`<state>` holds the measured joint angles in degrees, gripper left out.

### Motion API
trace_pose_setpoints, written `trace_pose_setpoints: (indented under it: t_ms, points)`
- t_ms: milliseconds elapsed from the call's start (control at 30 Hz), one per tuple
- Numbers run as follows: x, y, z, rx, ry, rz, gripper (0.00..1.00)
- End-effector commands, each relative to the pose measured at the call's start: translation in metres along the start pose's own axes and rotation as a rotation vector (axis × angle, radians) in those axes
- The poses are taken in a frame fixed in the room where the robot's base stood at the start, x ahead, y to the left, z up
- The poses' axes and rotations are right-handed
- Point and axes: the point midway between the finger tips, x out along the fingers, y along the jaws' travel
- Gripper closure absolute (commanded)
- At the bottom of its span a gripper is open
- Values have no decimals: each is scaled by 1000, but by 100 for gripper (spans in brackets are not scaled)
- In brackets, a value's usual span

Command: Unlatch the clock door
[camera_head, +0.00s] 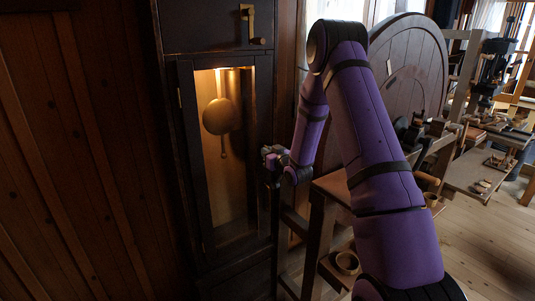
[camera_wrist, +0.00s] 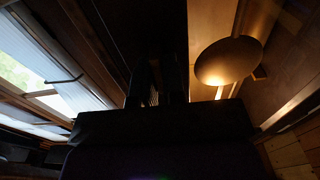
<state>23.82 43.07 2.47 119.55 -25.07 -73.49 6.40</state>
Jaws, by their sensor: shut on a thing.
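The tall dark clock case has a glazed door (camera_head: 185,150) with a lit interior. A round brass pendulum (camera_head: 221,116) hangs behind the pane and also shows in the wrist view (camera_wrist: 228,60). A brass fitting (camera_head: 248,22) with a small knob is on the upper case, above the door. My gripper (camera_head: 269,160) is at the door's right edge, about mid-height. In the wrist view my gripper (camera_wrist: 156,88) points at the dark frame beside the lit pane. It is shut on a small part there, which the fingers and shadow hide.
A wooden stand (camera_head: 318,225) with a turned ring (camera_head: 347,262) is close under my arm on the right. A large round wooden disc (camera_head: 412,65) and cluttered benches (camera_head: 483,172) stand behind. A plank wall (camera_head: 85,150) is at left. Floor is clear at lower right.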

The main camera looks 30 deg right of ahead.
Motion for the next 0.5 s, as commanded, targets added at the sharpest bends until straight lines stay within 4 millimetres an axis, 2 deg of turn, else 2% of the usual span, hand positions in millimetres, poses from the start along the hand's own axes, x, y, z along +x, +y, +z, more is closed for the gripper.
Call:
trace_pose_setpoints:
  t_ms: [367, 400, 500]
  points:
    - [-1, 0, 2, 5, -5, 1, 100]
    - [-1, 0, 2, 5, -5, 1, 85]
    - [-1, 0, 2, 4, -4, 1, 65]
